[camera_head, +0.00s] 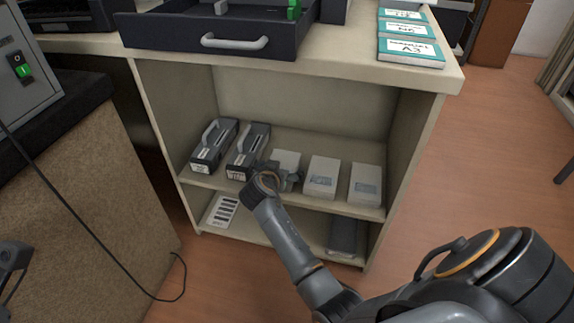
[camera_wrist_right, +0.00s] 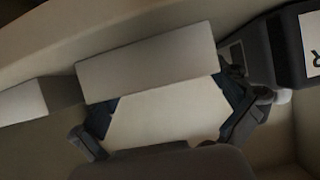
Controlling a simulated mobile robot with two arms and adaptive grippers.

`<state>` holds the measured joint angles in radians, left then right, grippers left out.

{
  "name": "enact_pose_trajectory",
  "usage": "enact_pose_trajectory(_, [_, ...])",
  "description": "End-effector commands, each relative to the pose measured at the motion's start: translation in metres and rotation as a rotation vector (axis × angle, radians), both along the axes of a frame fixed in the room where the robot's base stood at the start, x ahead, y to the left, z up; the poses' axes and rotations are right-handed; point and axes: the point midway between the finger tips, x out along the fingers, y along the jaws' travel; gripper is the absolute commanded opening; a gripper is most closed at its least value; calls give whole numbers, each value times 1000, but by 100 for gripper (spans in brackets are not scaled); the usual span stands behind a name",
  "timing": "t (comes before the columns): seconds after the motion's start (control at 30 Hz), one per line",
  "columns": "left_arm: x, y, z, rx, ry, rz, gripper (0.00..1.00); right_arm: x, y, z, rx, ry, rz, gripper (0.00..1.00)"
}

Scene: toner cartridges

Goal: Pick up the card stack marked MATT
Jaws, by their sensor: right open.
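Three pale card stacks stand side by side on the upper shelf in the head view: a left one (camera_head: 287,160), a middle one (camera_head: 322,178) and a right one (camera_head: 366,184). Their print is too small to read, so I cannot tell which is marked MATT. My right gripper (camera_head: 282,180) is at the left stack and hides its lower front. In the right wrist view, its open fingers (camera_wrist_right: 165,108) are on either side of a pale block (camera_wrist_right: 160,118); contact is unclear. A dark part at the left edge seems to be my left gripper (camera_head: 12,262); its jaws are unclear.
Two dark toner cartridges (camera_head: 214,146) (camera_head: 247,151) with handles stand left of the stacks. A striped white item (camera_head: 222,211) and a dark block (camera_head: 342,236) lie on the lower shelf. A drawer (camera_head: 225,38) and teal-edged packs (camera_head: 411,52) are above.

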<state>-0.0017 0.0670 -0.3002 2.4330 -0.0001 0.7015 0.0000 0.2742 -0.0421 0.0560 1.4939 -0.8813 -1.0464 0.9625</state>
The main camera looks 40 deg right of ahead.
Motion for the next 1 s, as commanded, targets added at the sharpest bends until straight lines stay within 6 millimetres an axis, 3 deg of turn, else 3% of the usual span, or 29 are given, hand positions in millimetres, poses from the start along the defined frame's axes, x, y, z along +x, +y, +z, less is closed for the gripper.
enact_pose_trajectory(0.23, [0, 0, 1, 0, -2, 0, 33, 0, 1, 0, 0, 0, 0, 100])
enact_pose_trajectory(0.57, [0, 0, 1, 0, -3, 0, 33, 0, 1, 0, 0, 0, 0, 36])
enact_pose_trajectory(1.0, [-2, 0, 6, -3, -5, -1, 33, 2, -5, 9, -1, -3, 1, 36])
